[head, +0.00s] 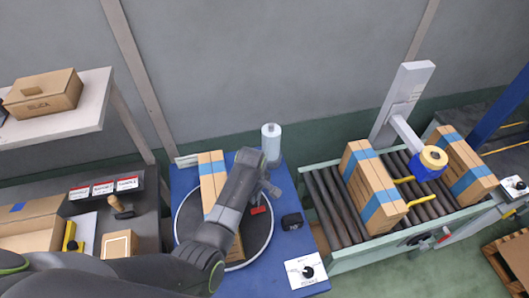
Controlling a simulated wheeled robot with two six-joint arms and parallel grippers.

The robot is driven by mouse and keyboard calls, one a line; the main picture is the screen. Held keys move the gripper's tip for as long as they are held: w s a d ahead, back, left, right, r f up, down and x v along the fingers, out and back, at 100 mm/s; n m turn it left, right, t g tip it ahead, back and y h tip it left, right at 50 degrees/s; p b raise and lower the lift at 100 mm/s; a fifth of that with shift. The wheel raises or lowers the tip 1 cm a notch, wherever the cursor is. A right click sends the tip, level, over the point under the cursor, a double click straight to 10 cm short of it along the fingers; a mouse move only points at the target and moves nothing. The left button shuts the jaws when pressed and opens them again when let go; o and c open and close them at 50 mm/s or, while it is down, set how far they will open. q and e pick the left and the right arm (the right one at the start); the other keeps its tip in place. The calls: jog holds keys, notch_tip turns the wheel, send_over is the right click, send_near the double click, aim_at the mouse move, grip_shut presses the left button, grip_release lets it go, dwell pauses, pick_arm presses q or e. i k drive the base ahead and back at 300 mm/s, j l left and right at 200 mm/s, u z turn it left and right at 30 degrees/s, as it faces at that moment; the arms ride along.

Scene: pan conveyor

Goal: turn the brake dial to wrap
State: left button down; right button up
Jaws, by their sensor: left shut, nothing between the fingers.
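A white panel with a black dial (307,271) lies at the front right corner of the blue table. Its lettering is too small to read. A second white panel with a black knob (517,186) stands at the far right end of the conveyor. I cannot tell from lettering which is the brake dial; the nearer one is beside the turntable (262,238). My left gripper (270,190) is shut and empty above the turntable, behind the nearer dial and apart from it. My left arm hides part of the turntable and a carton (211,167) on it. My right gripper is not in view.
A film roll (271,140) stands at the table's back. A small black object (292,221) and a red piece (258,210) are near my gripper. The roller conveyor (334,206) on the right carries taped cartons (371,188). A tape dispenser (431,162) hangs above it.

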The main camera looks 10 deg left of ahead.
aim_at(309, 272)
jog(key=k+l, duration=0.3)
jog(key=k, duration=0.15)
jog(key=k+l, duration=0.3)
jog(key=k, duration=0.15)
